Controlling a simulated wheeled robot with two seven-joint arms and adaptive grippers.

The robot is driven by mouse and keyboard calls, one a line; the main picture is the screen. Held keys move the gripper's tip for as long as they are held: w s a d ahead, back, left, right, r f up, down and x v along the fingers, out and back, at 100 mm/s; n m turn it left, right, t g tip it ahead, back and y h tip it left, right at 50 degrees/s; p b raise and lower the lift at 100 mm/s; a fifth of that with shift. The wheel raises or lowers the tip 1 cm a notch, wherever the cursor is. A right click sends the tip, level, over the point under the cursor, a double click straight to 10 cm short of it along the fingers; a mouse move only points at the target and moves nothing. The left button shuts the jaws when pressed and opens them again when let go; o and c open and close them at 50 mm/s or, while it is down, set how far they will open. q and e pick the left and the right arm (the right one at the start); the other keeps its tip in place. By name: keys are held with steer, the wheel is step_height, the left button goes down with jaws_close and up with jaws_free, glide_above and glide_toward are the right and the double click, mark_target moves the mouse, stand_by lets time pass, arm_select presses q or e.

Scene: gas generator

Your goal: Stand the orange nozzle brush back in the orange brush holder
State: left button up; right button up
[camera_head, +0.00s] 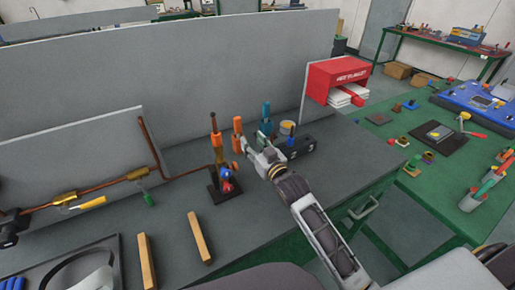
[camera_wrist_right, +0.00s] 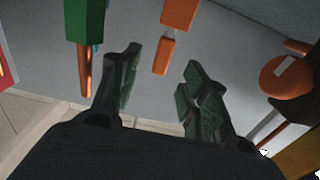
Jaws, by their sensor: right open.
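An orange upright piece that looks like the nozzle brush (camera_head: 238,125) stands on the grey bench, just left of my right gripper. A smaller orange piece, perhaps the brush holder (camera_head: 236,144), shows directly below it. I cannot tell whether the brush is seated in it. My right gripper (camera_head: 254,148) is open, close to the right of these orange pieces. In the right wrist view its two fingers (camera_wrist_right: 162,80) are apart with nothing between their tips. An orange piece (camera_wrist_right: 180,12) with a smaller orange part below it lies beyond the tips. My left gripper is not seen.
A blue upright piece (camera_head: 266,112) and a black block (camera_head: 299,146) stand right of the gripper. A red box (camera_head: 337,75) is on the panel. A stand with a dark base (camera_head: 225,192) is nearby left. Two wooden bars (camera_head: 199,237) lie in front. The bench's front right is clear.

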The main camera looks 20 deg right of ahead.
steer(key=shift+s+d, duration=0.25)
steer(key=shift+s, duration=0.95)
steer(key=shift+s+f, duration=0.1)
